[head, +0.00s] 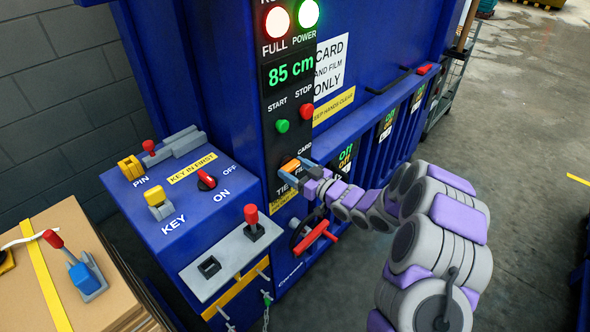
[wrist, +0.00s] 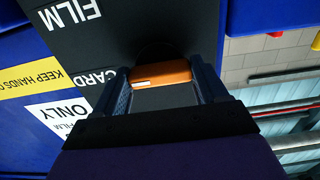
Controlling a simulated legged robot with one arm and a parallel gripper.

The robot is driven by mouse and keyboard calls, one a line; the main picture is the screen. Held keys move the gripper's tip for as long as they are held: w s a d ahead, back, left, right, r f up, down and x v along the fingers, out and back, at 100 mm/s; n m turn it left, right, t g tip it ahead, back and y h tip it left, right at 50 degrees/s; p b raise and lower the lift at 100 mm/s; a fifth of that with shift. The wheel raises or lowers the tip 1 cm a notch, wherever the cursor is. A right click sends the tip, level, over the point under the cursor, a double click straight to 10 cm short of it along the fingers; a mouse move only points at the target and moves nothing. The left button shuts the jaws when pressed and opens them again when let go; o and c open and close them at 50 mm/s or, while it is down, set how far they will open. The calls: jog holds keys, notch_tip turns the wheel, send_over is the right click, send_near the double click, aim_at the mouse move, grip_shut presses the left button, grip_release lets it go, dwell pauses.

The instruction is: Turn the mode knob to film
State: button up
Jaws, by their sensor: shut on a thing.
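The mode knob is an orange bar (head: 290,165) on the black control panel, below the green and red buttons. My gripper (head: 294,172) is at the panel with its two dark fingers shut on the knob's two ends. In the wrist view the orange knob (wrist: 163,73) sits between the fingers, with a short white mark near its left end, the end nearer the CARD label (wrist: 97,78). The FILM label (wrist: 70,12) is at the upper left there. In the head view my fingers partly cover the labels around the knob.
A green START button (head: 282,126) and red STOP button (head: 306,111) sit above. A blue console (head: 165,190) with key, pin and on/off switch stands left. A red-handled valve (head: 315,237) is just below my arm. Open floor (head: 510,170) lies right.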

jog(key=shift+r+p, duration=0.1)
jog(key=shift+p, duration=0.35)
jog(key=m+p, duration=0.1)
jog(key=p, duration=0.2)
jog(key=shift+r+m, duration=0.15)
jog(key=shift+m, duration=0.25)
jog(key=m+p, duration=0.2)
jog(key=p, duration=0.2)
jog(key=m+p, duration=0.2)
jog(key=p, duration=0.1)
jog(key=shift+m, duration=0.3)
jog(key=shift+w+d+m+p, duration=0.1)
jog(key=shift+m+p, duration=1.1)
jog(key=shift+p, duration=0.15)
jog(key=o, duration=1.1)
jog(key=shift+w+f, duration=0.1)
jog(key=shift+f, duration=0.15)
jog(key=shift+c, duration=0.2)
